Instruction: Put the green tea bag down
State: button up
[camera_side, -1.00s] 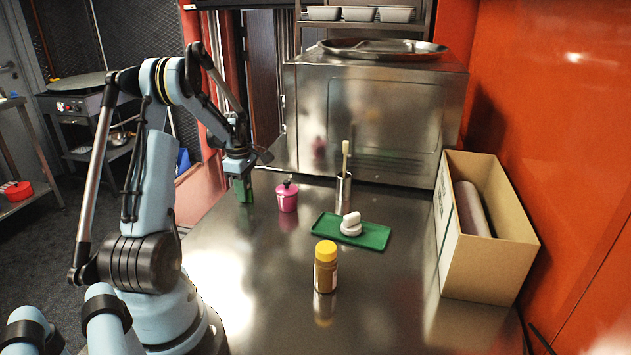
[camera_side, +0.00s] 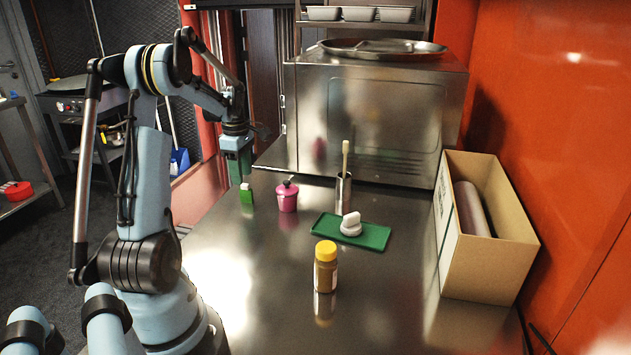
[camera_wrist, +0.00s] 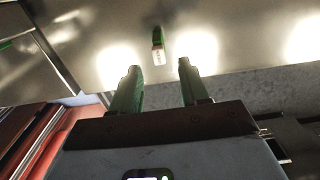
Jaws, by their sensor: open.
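The green tea bag (camera_side: 246,195) stands on the steel counter (camera_side: 270,245) near its left edge, left of the pink pot. It has a green body and a pale top. In the wrist view the tea bag (camera_wrist: 157,45) shows beyond the fingertips, apart from them. My gripper (camera_side: 240,170) hangs above it and slightly to its left, with a gap between. In the wrist view my gripper's two green fingers (camera_wrist: 158,75) are spread with nothing between them.
A pink lidded pot (camera_side: 287,196) stands close to the right of the tea bag. The front of the counter is clear.

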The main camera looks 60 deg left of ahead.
notch_tip(320, 180, up, 6)
jog(key=w+d+r+m+t+y, duration=0.15)
jog(key=w+d+m, duration=0.25)
jog(key=d+m, duration=0.5)
jog(key=w+d+r+m+t, duration=0.2)
jog(key=w+d+r+m, duration=0.15)
jog(key=d, duration=0.85)
jog(key=s+d+f+m+t, duration=0.1)
jog(key=d+m, duration=0.3)
jog(key=d, duration=0.2)
jog(key=s+d+f+m+t+h, duration=0.1)
jog(key=d+m, duration=0.4)
jog(key=s+d+f+m+t, duration=0.1)
jog(key=d+f+m, duration=0.1)
jog(key=d+m, duration=0.3)
jog(key=shift+s+d+m+t+h, duration=0.25)
jog(key=shift+s+d+t, duration=0.15)
jog(key=shift+d, duration=0.4)
